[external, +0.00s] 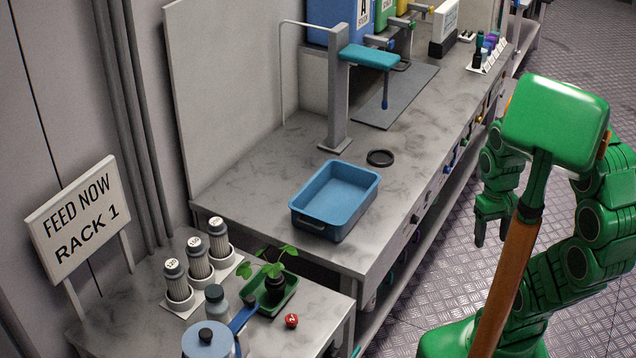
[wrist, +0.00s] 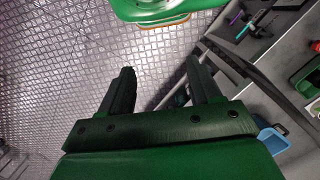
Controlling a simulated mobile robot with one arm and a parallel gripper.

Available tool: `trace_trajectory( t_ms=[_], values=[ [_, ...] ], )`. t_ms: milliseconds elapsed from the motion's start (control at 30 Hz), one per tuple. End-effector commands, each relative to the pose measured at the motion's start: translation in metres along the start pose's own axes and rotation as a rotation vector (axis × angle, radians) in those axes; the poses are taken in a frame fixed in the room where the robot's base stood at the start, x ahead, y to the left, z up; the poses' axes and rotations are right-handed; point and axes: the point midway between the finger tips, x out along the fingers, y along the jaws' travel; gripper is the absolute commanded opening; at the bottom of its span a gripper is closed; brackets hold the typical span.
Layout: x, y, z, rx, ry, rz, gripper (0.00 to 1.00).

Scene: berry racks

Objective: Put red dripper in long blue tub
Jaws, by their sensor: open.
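The red dripper (external: 291,320) looks like a small red round piece with a white mark on top. It sits on the near grey table, just right of a green tray. The long blue tub (external: 320,230) is an empty, open rectangular bin with a handle on its near end, standing on the long marble-topped bench. My gripper (external: 492,228) is open and empty, hanging over the floor right of the bench, well away from both. In the wrist view my gripper (wrist: 160,72) shows two spread fingers with nothing between them. A blue bin is partly visible at the lower right there.
A green tray (external: 262,310) with a leafy plant, a blue-lidded pot (external: 207,340) and several capped cylinders (external: 199,258) crowd the near table. A grey stand with a blue arm (external: 370,56) and a black ring (external: 380,158) are beyond the tub.

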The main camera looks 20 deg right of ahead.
Motion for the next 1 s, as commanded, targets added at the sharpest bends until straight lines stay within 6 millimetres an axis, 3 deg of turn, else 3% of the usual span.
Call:
trace_trajectory(
  t_ms=[300,467,767,1000],
  values=[
    [-0.001,0.000,-0.001,0.003,0.005,0.002,0.63],
    [-0.002,-0.009,-0.017,0.003,0.006,0.006,0.63],
    [-0.004,-0.059,-0.079,0.011,0.034,0.019,0.63],
    [0.003,-0.116,-0.120,0.015,0.056,0.023,0.63]
  ],
)
